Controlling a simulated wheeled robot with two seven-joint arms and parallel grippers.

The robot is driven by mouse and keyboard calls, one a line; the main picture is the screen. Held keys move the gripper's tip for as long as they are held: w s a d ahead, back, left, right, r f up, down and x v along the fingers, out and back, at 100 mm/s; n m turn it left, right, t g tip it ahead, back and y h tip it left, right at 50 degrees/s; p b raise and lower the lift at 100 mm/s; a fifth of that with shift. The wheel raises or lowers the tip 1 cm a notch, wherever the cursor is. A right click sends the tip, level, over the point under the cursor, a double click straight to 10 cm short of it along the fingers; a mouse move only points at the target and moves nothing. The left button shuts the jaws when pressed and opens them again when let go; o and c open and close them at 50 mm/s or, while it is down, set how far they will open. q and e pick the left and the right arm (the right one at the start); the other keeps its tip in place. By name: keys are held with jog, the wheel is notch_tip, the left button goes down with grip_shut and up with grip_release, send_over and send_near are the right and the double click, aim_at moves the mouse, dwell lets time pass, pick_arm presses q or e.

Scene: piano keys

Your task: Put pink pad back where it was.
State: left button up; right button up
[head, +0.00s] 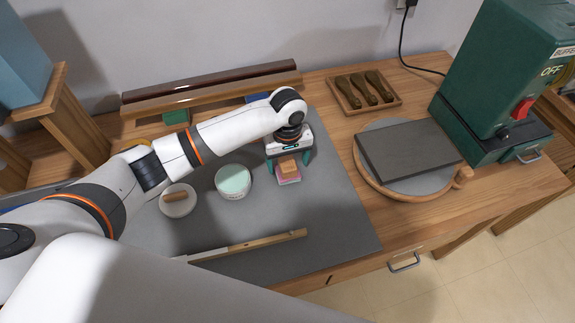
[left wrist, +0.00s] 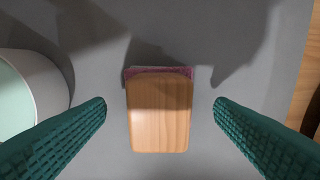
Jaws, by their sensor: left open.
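The pink pad (head: 289,181) lies on the grey mat (head: 335,215) with a small wooden block (head: 288,167) on top of it. In the left wrist view the wooden block (left wrist: 160,112) hides most of the pad, and only a thin pink strip (left wrist: 158,70) shows past its far edge. My left gripper (head: 289,170) is open and points down over the block and pad. In the left wrist view its green fingertips (left wrist: 160,106) stand one on each side of the block, with a gap on both sides. My right gripper is not in view.
A mint-topped round tub (head: 233,181) and a white dish (head: 178,201) with a wooden piece stand left of the pad. A long wood-handled tool (head: 260,242) lies in front. A tool tray (head: 366,91), round board with dark slab (head: 408,152) and green machine (head: 505,80) are right.

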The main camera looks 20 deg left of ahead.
aim_at(287, 163)
pick_arm(q)
notch_tip(287, 163, up, 10)
jog(key=shift+f, duration=0.25)
dwell(0.5)
